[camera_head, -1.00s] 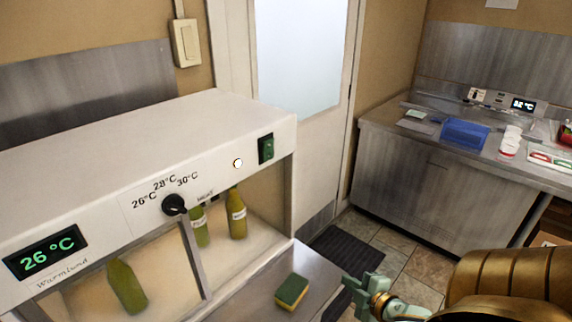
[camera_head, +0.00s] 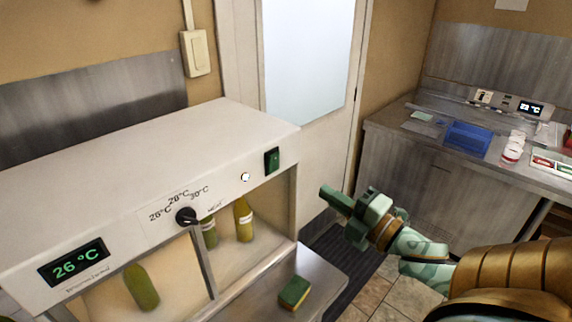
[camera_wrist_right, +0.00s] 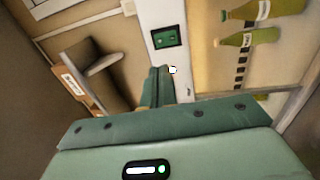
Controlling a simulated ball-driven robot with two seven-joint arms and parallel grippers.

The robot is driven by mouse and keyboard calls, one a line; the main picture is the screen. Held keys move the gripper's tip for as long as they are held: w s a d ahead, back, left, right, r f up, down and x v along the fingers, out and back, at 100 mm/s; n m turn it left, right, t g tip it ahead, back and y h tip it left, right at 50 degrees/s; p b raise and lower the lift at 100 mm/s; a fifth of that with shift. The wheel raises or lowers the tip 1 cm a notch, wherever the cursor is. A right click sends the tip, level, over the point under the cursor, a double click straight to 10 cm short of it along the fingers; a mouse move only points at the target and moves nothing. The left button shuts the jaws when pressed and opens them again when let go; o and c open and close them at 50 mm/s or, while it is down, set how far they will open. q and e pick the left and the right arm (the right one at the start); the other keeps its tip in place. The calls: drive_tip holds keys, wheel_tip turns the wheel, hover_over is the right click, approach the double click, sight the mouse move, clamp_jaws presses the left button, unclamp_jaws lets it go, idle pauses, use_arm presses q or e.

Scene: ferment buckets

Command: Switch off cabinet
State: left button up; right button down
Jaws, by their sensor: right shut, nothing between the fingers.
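The white cabinet (camera_head: 140,180) stands at the left in the head view. Its display (camera_head: 76,264) glows 26 °C, and a black dial (camera_head: 186,215) sits beside temperature marks. A small round light (camera_head: 245,177) is lit white. The green rocker switch (camera_head: 271,160) is at the right end of the front panel; it also shows in the right wrist view (camera_wrist_right: 165,38). My right gripper (camera_head: 326,192) is shut and empty, right of the switch and apart from it. Its fingers (camera_wrist_right: 160,75) point towards the panel in the right wrist view. My left gripper is not in view.
Green bottles (camera_head: 243,220) stand inside the cabinet. A green and yellow sponge (camera_head: 294,292) lies on the metal surface in front. A steel counter (camera_head: 420,150) with a blue box (camera_head: 467,138) is at the right. A wall switch (camera_head: 195,53) is above the cabinet.

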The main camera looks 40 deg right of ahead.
drive_tip(key=p, duration=0.1)
approach(276, 158)
drive_tip(key=w, duration=0.5)
drive_tip(key=shift+w+a+r, duration=0.2)
drive_tip(key=shift+a+r, duration=0.05)
drive_tip(key=shift+r, duration=0.15)
drive_tip(key=shift+w, duration=0.75)
drive_tip(key=r+g+p, duration=0.1)
drive_tip(key=p, duration=0.4)
drive_tip(key=shift+w+r, duration=0.15)
drive_tip(key=shift+r, duration=0.2)
drive_tip(key=shift+f+b, duration=0.35)
drive_tip(key=shift+f, duration=0.3)
